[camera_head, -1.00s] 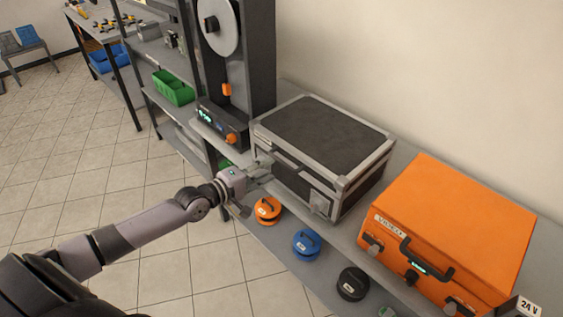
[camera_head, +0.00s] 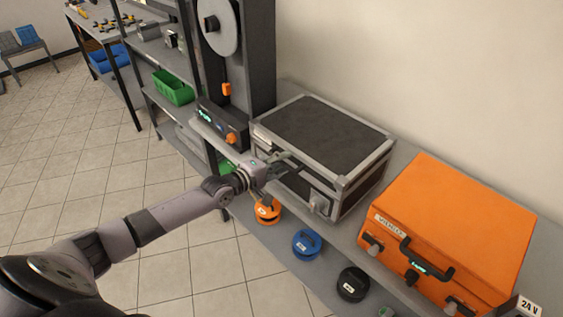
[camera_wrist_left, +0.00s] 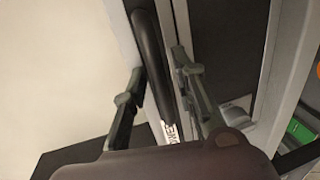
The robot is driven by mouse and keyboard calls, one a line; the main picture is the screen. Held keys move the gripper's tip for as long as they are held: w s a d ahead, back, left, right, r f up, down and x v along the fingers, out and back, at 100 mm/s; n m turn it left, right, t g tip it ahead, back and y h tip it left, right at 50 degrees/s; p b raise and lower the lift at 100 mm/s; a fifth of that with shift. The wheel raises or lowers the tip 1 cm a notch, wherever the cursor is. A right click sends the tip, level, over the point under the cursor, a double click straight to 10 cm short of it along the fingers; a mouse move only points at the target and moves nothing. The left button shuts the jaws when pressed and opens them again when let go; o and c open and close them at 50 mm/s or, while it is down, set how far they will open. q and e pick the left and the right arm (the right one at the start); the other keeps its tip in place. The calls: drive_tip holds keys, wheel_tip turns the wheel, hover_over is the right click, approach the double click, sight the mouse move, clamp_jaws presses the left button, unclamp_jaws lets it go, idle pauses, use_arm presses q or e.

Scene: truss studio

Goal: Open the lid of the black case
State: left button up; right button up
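The black case (camera_head: 325,136) has silver metal edges and stands on the shelf against the wall, lid down. My left gripper (camera_head: 286,167) is at the front face of the case, left of its middle. In the left wrist view its two fingers (camera_wrist_left: 158,62) are apart, with the case's dark curved handle (camera_wrist_left: 152,50) showing between them. I cannot tell whether either finger touches the handle. The gripper hides part of the case front. A latch (camera_head: 318,203) shows near the front right corner. My right gripper is not in view.
An orange case (camera_head: 455,225) stands to the right on the same surface. A dark machine (camera_head: 235,70) stands close on the left. Orange, blue (camera_head: 306,244) and black (camera_head: 352,284) round items lie on the lower shelf. The floor at left is clear.

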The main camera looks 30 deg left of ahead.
use_arm(q)
clamp_jaws()
idle(0.6)
